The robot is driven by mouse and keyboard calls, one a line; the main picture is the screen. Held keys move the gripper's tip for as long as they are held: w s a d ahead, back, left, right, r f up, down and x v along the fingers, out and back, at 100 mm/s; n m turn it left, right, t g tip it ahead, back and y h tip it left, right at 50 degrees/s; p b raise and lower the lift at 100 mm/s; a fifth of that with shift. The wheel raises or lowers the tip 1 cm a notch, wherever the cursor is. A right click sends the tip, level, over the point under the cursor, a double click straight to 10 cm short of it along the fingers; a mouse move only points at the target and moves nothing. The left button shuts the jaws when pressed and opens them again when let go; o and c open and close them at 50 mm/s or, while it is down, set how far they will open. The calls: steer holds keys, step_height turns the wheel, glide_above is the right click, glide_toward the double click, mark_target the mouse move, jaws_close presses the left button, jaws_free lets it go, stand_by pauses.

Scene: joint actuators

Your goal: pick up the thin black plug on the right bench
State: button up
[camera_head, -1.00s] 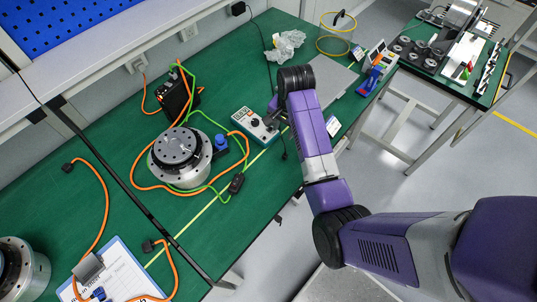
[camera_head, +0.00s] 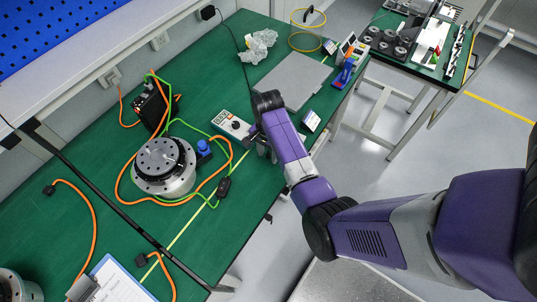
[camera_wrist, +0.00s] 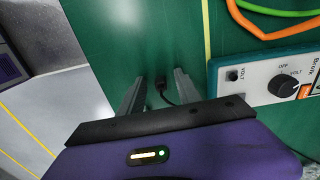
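The thin black plug (camera_wrist: 160,83) lies on the green bench, its black cable curving away toward my gripper's palm in the wrist view. My gripper (camera_wrist: 158,78) is open, with one grey finger on each side of the plug and a visible gap to each. Whether the fingertips are level with the plug is hard to tell. In the head view my gripper (camera_head: 266,147) is low over the right bench (camera_head: 250,205) near its front edge, and my wrist and arm hide the plug there.
A white control box with a black knob (camera_head: 232,126) stands close beside my gripper; it also shows in the wrist view (camera_wrist: 280,82). A grey plate (camera_head: 292,80) and a small meter (camera_head: 311,121) lie nearby. A round motor (camera_head: 163,165) with orange and green cables is to the left.

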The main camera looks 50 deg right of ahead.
jaws_close()
steer(key=shift+r, duration=0.1)
stand_by(0.3)
